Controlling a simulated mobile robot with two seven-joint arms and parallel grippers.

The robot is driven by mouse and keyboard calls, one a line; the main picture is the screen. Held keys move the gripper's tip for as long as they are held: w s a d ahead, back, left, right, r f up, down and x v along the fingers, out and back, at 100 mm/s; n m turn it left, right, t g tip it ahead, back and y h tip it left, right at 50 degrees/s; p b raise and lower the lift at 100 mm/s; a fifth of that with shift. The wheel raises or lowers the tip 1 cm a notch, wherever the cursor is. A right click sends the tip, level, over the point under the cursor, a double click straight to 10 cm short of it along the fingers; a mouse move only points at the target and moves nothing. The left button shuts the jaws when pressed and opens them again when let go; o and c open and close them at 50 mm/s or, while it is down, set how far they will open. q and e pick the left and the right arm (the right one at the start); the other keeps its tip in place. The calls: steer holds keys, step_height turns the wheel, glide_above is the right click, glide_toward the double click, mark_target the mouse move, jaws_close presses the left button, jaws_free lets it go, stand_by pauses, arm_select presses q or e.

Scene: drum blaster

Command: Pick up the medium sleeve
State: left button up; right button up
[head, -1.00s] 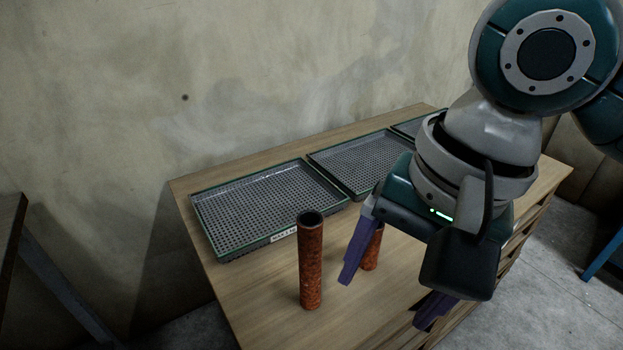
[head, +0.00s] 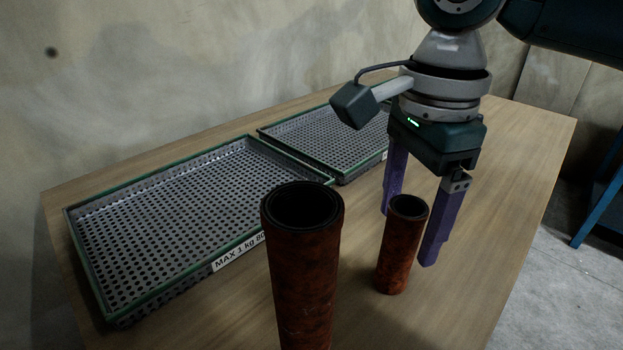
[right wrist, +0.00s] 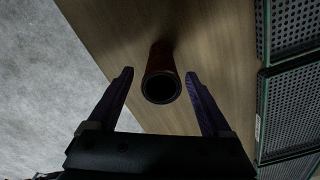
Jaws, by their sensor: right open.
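Two rust-red hollow sleeves stand upright on the wooden table. The shorter sleeve (head: 398,255) is at the centre right of the head view, and the taller sleeve (head: 303,275) is left of it and nearer. I cannot tell for certain which is the medium one. My right gripper (head: 410,238), with purple fingers, points down at the shorter sleeve, open and empty. One finger is at its right, the other partly behind it. In the right wrist view, a sleeve (right wrist: 162,60) shows its dark open end between the fingertips (right wrist: 159,73), with gaps both sides. My left gripper is not in view.
A perforated tray (head: 150,250) with a green rim and a weight label lies left on the table (head: 490,200). A second tray (head: 300,135) lies behind it. A wall stands at the back. The table's right side is bare.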

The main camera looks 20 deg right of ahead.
mark_target(398, 251)
step_height(398, 251, down, 6)
steer(key=shift+a+r+b, duration=0.1)
steer(key=shift+r+b, duration=0.1)
steer(key=shift+b, duration=0.95)
jaws_close()
steer(key=shift+w+r, duration=0.1)
stand_by(0.4)
